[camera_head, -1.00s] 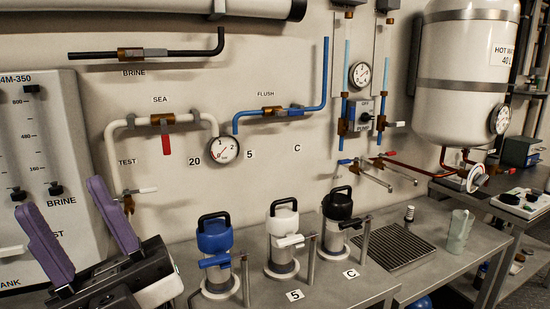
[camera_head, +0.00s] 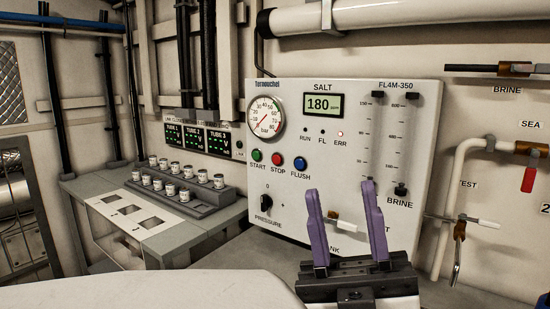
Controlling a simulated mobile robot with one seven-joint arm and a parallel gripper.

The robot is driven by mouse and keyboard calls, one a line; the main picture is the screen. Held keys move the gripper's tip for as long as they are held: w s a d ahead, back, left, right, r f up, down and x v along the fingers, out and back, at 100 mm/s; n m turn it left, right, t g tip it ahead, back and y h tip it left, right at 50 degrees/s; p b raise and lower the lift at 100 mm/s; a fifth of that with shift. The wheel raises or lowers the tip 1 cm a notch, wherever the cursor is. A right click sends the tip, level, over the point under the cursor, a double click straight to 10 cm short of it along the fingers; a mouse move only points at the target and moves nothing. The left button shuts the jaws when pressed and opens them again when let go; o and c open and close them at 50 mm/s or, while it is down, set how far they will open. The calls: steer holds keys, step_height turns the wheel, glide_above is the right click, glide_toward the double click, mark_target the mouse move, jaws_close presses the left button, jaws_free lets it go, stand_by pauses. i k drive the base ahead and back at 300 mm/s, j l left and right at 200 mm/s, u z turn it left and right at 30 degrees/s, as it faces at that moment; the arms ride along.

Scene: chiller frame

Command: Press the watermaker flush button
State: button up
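The watermaker panel (camera_head: 345,110) stands on the counter at centre right. Its blue button (camera_head: 300,163), labelled FLUSH, is right of the red STOP button (camera_head: 278,160) and the green START button (camera_head: 257,155). The display (camera_head: 324,105) reads 180, and the ERR lamp glows red. My gripper (camera_head: 342,190) is open, with two purple fingers pointing up and nothing between them. It stands in front of the panel's lower right, to the right of and below the flush button in the picture. The fingers cover part of the panel's lower area, and the flush button is unobstructed.
A black pressure knob (camera_head: 265,202) and a round gauge (camera_head: 265,117) are on the panel's left side. A stepped rack (camera_head: 185,196) with several small jars stands to the left. A pale rounded surface (camera_head: 160,288) fills the lower left. Pipes with a red-handled valve (camera_head: 528,179) are at right.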

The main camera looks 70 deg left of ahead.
mark_target(300, 164)
steer(key=k+u, duration=0.1)
steer(key=u, duration=1.55)
